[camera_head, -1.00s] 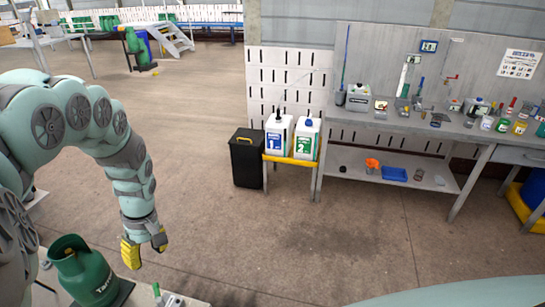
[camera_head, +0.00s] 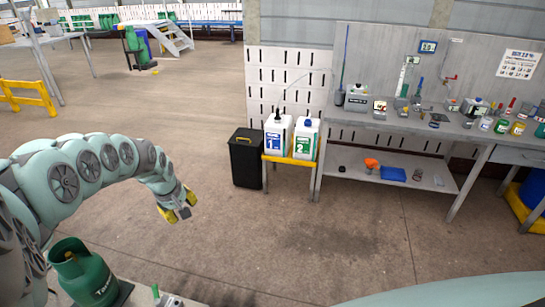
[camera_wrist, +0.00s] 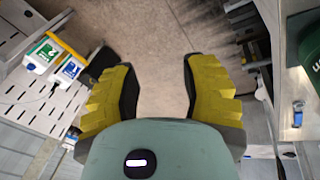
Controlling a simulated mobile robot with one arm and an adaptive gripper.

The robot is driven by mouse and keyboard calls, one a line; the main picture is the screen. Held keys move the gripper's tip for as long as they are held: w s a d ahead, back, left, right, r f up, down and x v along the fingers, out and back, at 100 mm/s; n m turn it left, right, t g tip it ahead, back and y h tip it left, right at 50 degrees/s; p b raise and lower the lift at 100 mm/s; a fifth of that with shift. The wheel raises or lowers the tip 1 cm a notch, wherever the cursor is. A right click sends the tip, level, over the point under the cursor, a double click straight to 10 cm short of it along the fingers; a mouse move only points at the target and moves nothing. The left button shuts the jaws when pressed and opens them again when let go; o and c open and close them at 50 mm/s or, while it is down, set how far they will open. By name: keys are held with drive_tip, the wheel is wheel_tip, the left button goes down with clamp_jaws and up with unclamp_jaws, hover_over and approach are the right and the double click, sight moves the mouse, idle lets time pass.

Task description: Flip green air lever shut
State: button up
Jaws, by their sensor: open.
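My gripper (camera_head: 178,206) is far to the left of the bench, over bare floor, tilted down. In the wrist view my gripper (camera_wrist: 158,72) has its two yellow fingers wide apart with nothing between them but floor. The lever does not show in the wrist view.
The workbench (camera_head: 400,122) holds several cans and tools. White jugs (camera_head: 278,138) stand on a yellow-topped stand beside a black bin (camera_head: 247,160). A green gas cylinder (camera_head: 88,280) stands near my arm. The floor between is clear.

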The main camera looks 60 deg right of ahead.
drive_tip(key=w+a+r+n+t+h+p, duration=0.1)
drive_tip(key=w+r+t, duration=0.4)
drive_tip(key=w, duration=0.5)
drive_tip(key=shift+w+a+t+h, duration=0.3)
drive_tip(key=shift+w+a+h, duration=0.15)
drive_tip(key=shift+h, duration=0.15)
drive_tip(key=shift+s+d, duration=0.1)
